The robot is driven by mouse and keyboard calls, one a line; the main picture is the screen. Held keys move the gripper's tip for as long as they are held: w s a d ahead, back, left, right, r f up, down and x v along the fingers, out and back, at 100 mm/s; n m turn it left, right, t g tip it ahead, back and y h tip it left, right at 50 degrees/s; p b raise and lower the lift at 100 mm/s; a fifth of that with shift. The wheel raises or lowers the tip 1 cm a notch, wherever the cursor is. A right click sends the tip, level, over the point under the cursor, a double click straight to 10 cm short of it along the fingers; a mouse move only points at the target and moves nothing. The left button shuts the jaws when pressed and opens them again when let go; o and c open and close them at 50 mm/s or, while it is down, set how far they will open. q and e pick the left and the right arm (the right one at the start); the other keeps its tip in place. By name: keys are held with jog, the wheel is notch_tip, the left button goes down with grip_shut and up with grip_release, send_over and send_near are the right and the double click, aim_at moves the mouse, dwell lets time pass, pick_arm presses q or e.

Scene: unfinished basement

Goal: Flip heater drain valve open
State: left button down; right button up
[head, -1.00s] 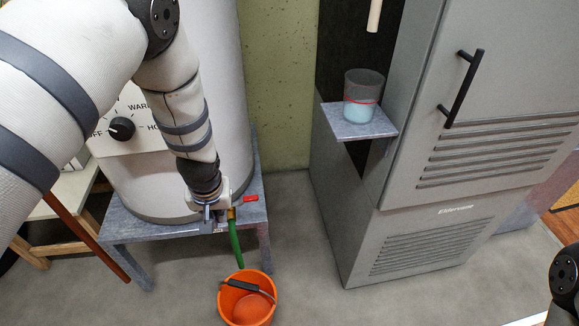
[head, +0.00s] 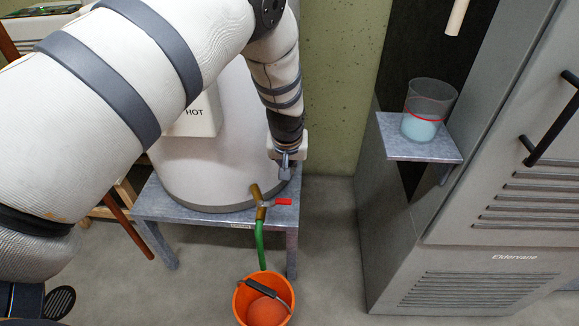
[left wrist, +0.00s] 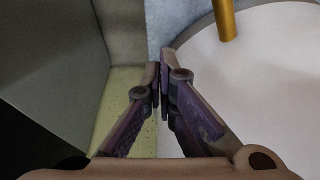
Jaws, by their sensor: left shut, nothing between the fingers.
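The heater drain valve (head: 261,200) is a brass fitting low on the front of the white water heater (head: 215,165). Its red lever (head: 284,202) points sideways to the right, across the line of the hose. A green hose (head: 260,245) runs down from the valve into an orange bucket (head: 240,303). My left gripper (head: 285,174) is shut and empty, just above the red lever in the picture and apart from it. In the left wrist view its fingers (left wrist: 164,70) are together, with a brass pipe (left wrist: 227,20) to their upper right. My right gripper is out of view.
The heater stands on a grey metal stand (head: 170,207). To the right is a grey furnace cabinet (head: 470,240) with a small shelf (head: 425,150) holding a clear beaker (head: 424,112) of blue liquid. Floor is free between stand and cabinet.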

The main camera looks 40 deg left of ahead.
aim_at(274, 203)
pick_arm(q)
jog(key=shift+s+d+f+p, duration=0.1)
jog(key=shift+s+d+f, duration=0.15)
jog(key=shift+f, duration=0.55)
jog(key=shift+s+d+f+p, duration=0.15)
jog(key=shift+s+f, duration=0.25)
jog(key=shift+f, duration=0.35)
jog(key=shift+s+d+f+p, duration=0.1)
jog(key=shift+s+d+f, duration=0.15)
jog(key=shift+f, duration=0.55)
jog(key=shift+s, duration=0.1)
